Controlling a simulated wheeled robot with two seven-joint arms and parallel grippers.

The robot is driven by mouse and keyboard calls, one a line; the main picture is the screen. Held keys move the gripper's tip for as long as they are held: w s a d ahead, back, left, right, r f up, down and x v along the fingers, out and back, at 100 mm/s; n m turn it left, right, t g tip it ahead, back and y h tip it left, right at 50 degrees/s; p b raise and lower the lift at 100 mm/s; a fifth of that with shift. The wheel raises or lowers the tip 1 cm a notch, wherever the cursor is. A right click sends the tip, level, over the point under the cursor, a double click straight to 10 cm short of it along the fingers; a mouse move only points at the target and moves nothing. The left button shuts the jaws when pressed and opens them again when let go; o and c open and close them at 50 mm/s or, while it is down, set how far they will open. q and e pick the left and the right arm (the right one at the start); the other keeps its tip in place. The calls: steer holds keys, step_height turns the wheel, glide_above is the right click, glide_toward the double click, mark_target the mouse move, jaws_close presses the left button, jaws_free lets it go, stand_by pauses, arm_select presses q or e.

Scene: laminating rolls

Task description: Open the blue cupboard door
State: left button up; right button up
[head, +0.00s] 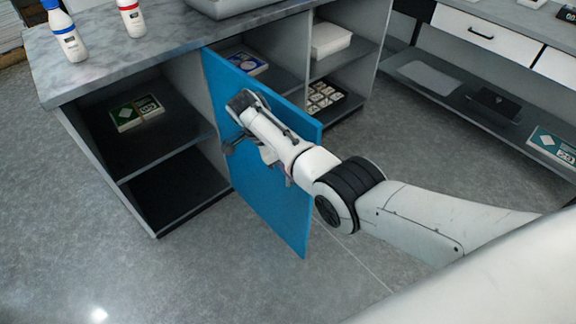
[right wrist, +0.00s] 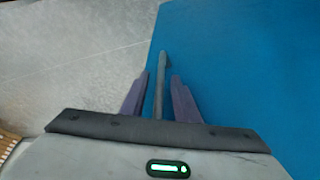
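The blue cupboard door (head: 270,195) stands swung out from the grey cupboard (head: 185,85), and the shelves beside and behind it show. My right arm reaches in from the right across the door's face, with the hand close against it; the fingertips are hard to make out there. In the right wrist view, the two fingers of my right gripper (right wrist: 160,78) stand apart on either side of a thin grey handle (right wrist: 160,85), with narrow gaps showing. The blue door also fills the right of that view (right wrist: 250,70). My left gripper is not in view.
Two bottles (head: 68,32) (head: 132,17) stand on the marble-look worktop (head: 110,60). Boxes lie on the open shelves. A second bench with white drawers (head: 485,35) stands at the upper right. The grey floor (head: 120,270) in front of the cupboard is clear.

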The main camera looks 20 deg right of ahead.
steer(key=p+v, duration=0.1)
steer(key=v, duration=0.9)
steer(key=shift+r, duration=0.2)
steer(key=s+f+n+t+y, duration=0.1)
steer(key=s+f+n, duration=0.3)
steer(key=f, duration=0.3)
steer(key=s+d+f+n+t+y, duration=0.1)
steer(key=s+f+n+t, duration=0.15)
steer(key=f, duration=0.55)
steer(key=s+f+n+t+y, duration=0.1)
steer(key=s+f+n+y, duration=0.1)
steer(key=s+f+n, duration=0.4)
steer(key=s+a+r+n+t+y, duration=0.1)
steer(key=s+n, duration=0.3)
steer(key=s, duration=0.4)
steer(key=s+a+r+n+t+y, duration=0.2)
steer(key=s+n, duration=0.3)
steer(key=s, duration=0.3)
steer(key=shift+t, duration=0.85)
